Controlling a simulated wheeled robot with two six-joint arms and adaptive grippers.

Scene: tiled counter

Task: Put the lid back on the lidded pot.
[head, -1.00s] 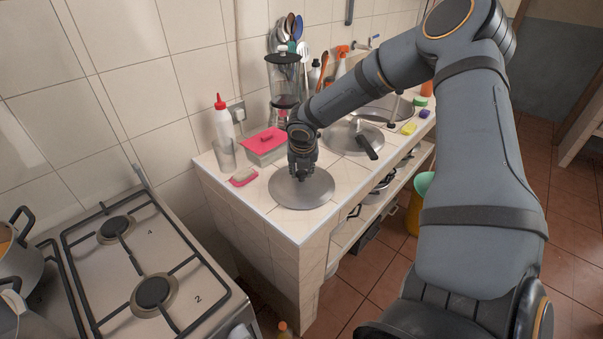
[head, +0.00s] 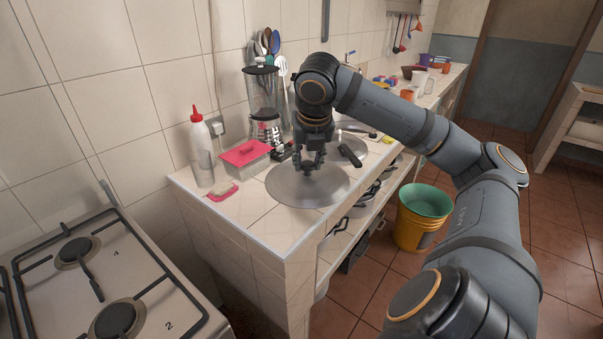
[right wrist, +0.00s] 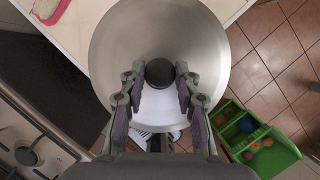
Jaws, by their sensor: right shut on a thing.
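The lid (head: 283,187) is a wide round steel disc with a black knob (right wrist: 159,72). My right gripper (head: 307,165) points down over its middle, shut on the knob. In the right wrist view, my gripper's fingers (right wrist: 160,92) stand on both sides of the knob. The lid looks held over the near end of the tiled counter, covering part of its edge; the gap below it is hard to judge. The pot that it belongs to cannot be made out in the current views. My left gripper is not in view.
The stove (head: 110,270) at left shows bare burners. A red-capped bottle (head: 202,150), a pink-lidded box (head: 246,160), a soap dish (head: 222,192) and a blender (head: 263,100) stand near the lid. A pan handle (head: 350,155) lies close behind. A bucket (head: 422,215) stands on the floor.

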